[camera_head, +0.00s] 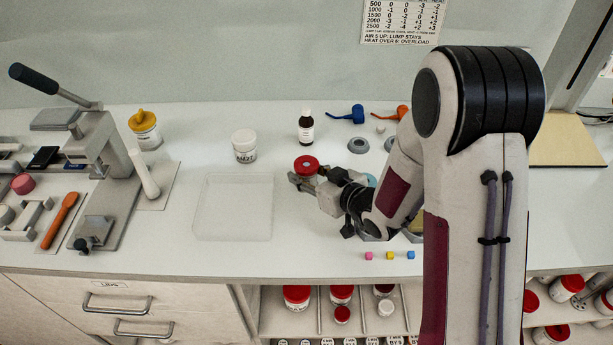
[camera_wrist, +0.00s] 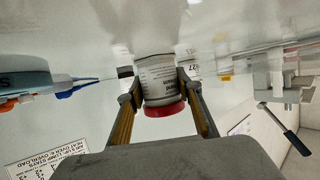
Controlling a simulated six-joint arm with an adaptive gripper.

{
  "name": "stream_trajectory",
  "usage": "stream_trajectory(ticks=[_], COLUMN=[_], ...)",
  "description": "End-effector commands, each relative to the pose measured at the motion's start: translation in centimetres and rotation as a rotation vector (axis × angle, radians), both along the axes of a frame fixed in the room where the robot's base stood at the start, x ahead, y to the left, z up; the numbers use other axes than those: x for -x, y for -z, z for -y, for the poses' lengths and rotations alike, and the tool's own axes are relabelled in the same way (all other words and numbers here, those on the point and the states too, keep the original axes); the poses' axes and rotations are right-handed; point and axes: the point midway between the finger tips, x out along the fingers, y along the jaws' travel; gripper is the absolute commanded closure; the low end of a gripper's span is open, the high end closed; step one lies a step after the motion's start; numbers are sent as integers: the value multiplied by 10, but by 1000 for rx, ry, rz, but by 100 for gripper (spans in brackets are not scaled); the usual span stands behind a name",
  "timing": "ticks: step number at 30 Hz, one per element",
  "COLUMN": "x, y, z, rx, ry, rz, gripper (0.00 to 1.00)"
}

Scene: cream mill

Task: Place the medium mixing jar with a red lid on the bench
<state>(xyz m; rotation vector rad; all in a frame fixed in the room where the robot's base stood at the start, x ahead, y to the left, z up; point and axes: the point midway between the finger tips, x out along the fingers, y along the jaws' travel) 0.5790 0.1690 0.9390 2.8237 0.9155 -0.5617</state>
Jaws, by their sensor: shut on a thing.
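A white jar with a red lid (camera_head: 306,162) stands upright over the middle of the bench (camera_head: 270,262). In the wrist view, which is upside down, its labelled white body (camera_wrist: 158,78) sits between the two fingers. My gripper (camera_head: 303,182) is shut on this jar, with one finger on each side of its body. In the wrist view the gripper (camera_wrist: 160,98) covers none of the label's middle. The jar's base is close to the bench surface; I cannot tell whether it touches. In the head view the gripper hides most of the jar's body.
A clear square mat (camera_head: 233,232) lies left of the jar. Behind stand a white-lidded jar (camera_head: 244,147) and a brown bottle (camera_head: 306,126). A lever press (camera_head: 98,150) is at left. Small coloured cubes (camera_head: 390,255) lie near the front edge. Red-lidded jars (camera_head: 297,295) fill shelves below.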

Motion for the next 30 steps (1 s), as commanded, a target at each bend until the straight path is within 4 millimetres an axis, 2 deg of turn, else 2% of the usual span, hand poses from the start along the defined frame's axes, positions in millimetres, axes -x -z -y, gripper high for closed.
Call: stream_trajectory(ticks=[9, 16, 30], x=[0, 0, 0], y=[-2, -12, -60], z=[0, 0, 0], rx=[0, -1, -1], ry=[0, 0, -1], rz=[1, 3, 4], gripper=[90, 90, 90])
